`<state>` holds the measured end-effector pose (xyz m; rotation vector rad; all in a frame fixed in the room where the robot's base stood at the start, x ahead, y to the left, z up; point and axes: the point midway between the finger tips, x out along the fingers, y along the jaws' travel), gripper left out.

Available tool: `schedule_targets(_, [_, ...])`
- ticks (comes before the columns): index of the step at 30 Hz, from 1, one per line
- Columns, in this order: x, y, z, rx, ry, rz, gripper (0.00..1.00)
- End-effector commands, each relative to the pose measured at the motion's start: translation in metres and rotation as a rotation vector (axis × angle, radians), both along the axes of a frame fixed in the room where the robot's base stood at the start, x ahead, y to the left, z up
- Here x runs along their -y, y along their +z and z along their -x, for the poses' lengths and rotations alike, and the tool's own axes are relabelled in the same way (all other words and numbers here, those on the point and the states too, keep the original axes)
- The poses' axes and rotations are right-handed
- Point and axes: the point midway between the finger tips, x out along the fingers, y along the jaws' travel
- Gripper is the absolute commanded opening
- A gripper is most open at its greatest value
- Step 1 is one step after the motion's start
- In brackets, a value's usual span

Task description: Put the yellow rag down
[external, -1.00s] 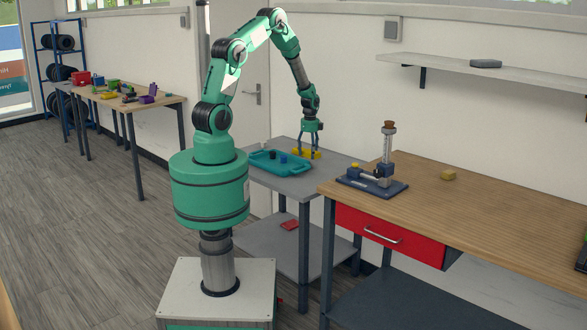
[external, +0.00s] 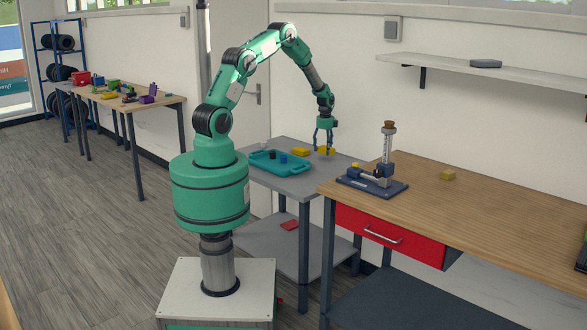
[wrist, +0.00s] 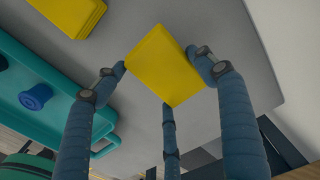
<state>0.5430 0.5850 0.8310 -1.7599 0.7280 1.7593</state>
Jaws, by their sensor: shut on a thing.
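My gripper (external: 324,149) is over the right back part of the grey table (external: 290,186). It is shut on a yellow rag (external: 326,150), which looks like a flat folded rectangle. In the wrist view the rag (wrist: 165,65) sits between my blue fingers, with grey tabletop around it. I cannot tell whether its underside touches the table. A second yellow thing (external: 300,152) lies on the table to the left. In the wrist view this second yellow thing (wrist: 72,12) looks like a layered stack, apart from the held rag.
A teal tray (external: 264,167) with small dark blue and black pieces lies left of my gripper. A wooden bench (external: 480,207) adjoins on the right, with a blue-based device (external: 372,187) and a yellow block (external: 448,175). A red item (external: 289,225) lies on the lower shelf.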

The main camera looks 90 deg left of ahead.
Motion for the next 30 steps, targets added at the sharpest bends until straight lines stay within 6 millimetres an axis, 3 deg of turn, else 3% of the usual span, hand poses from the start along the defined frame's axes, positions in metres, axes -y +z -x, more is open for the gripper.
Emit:
schedule_targets(8, [0.0, -0.002, 0.0, -0.001, 0.0, 0.001, 0.48])
schedule_targets(18, [0.001, -0.034, 0.001, -0.001, 0.0, 0.001, 0.48])
schedule_targets(30, [0.0, -0.036, 0.0, 0.0, 0.0, 0.0, 0.48])
